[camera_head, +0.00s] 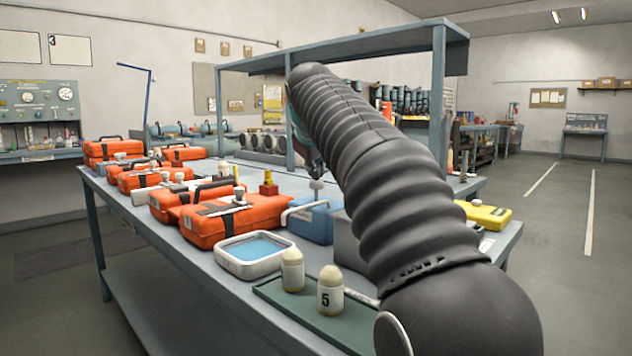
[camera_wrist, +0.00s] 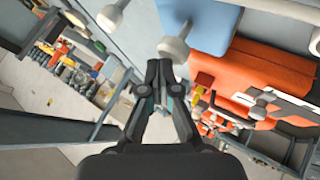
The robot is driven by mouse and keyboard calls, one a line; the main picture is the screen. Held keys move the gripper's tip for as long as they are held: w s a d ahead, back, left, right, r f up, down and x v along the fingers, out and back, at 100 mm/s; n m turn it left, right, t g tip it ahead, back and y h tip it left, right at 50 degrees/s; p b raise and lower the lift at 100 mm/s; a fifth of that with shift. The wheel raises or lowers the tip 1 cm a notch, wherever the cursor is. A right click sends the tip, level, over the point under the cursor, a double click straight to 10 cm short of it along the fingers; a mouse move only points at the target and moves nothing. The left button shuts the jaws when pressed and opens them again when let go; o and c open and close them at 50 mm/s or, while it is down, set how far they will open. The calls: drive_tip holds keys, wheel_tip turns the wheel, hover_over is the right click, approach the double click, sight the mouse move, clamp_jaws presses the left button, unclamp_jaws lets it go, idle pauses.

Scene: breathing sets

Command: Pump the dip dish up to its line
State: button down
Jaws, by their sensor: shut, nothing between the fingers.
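The dip dish (camera_head: 222,262) is a pale-rimmed square tray holding blue liquid, at the front of the bench in the head view. A fill line on it cannot be made out. Behind it to the right stands a blue pump box (camera_head: 312,222) with a pale curved spout (camera_head: 289,212) on the dish side and a grey knob (camera_head: 317,186) on top. In the wrist view the pump box (camera_wrist: 208,24) and its pale round knob (camera_wrist: 174,49) show. My gripper (camera_wrist: 160,66) is shut and empty, its fingertips close to the knob; whether they touch cannot be told. My arm hides much of it in the head view.
Orange cases (camera_head: 237,218) crowd the bench left of the pump. Two cream bottles (camera_head: 330,291) stand on a green mat (camera_head: 285,300) in front. A yellow case (camera_head: 487,215) lies right of my arm. A shelf on posts (camera_head: 438,90) spans the bench above.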

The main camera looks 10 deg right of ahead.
drive_tip(key=shift+f+b, duration=0.5)
drive_tip(key=shift+f, duration=0.3)
idle(0.4)
drive_tip(key=shift+r, duration=0.2)
drive_tip(key=shift+r+p, duration=1.35)
drive_tip(key=shift+p, duration=0.2)
wheel_tip(320, 180, up, 3)
drive_tip(key=p, duration=0.3)
drive_tip(key=shift+r+b, duration=0.3)
drive_tip(key=shift+r, duration=0.65)
